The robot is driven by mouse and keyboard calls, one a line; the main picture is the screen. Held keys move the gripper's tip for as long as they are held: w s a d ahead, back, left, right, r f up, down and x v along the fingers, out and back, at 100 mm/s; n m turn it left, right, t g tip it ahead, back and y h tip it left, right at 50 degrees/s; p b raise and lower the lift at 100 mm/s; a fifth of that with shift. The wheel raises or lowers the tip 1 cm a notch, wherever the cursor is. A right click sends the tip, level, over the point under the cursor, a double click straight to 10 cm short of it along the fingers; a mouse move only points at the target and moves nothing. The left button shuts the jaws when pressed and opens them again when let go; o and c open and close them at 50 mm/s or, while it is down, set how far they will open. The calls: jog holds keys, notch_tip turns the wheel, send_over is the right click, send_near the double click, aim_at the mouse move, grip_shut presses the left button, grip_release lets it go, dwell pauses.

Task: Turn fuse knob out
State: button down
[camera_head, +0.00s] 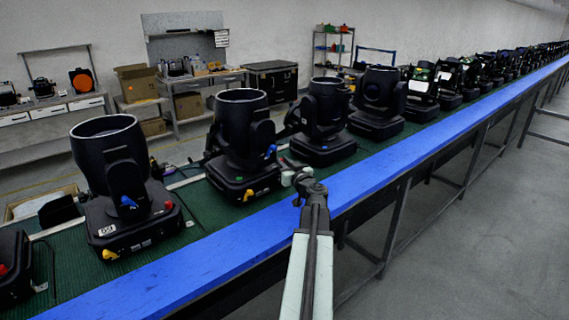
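My arm reaches up from the bottom of the view, and my gripper (290,171) is over the near edge of the green bench top. It is small and dark, and I cannot tell whether its fingers are open or shut. Left of it stands a black par can (240,130) on a square base, with a yellow knob (249,194) low on the base front and a blue knob (270,151) on its yoke. The gripper is close to this base's right end. I cannot tell whether they touch, or which knob is the fuse knob.
A blue rail (390,160) runs along the bench front. Another par can (106,150) stands at left, with a red knob (168,205) and a yellow knob (110,254). A third can (324,110) is just behind my gripper.

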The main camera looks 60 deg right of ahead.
jog(key=shift+w+a+m+g+h, duration=0.15)
jog(key=shift+a+m+g+h, duration=0.2)
jog(key=shift+m+g+h, duration=0.55)
jog(key=shift+w+m+g+h, duration=0.15)
jog(key=shift+m+g+h, duration=1.2)
jog(key=shift+h, duration=0.25)
jog(key=c, duration=1.6)
grip_release()
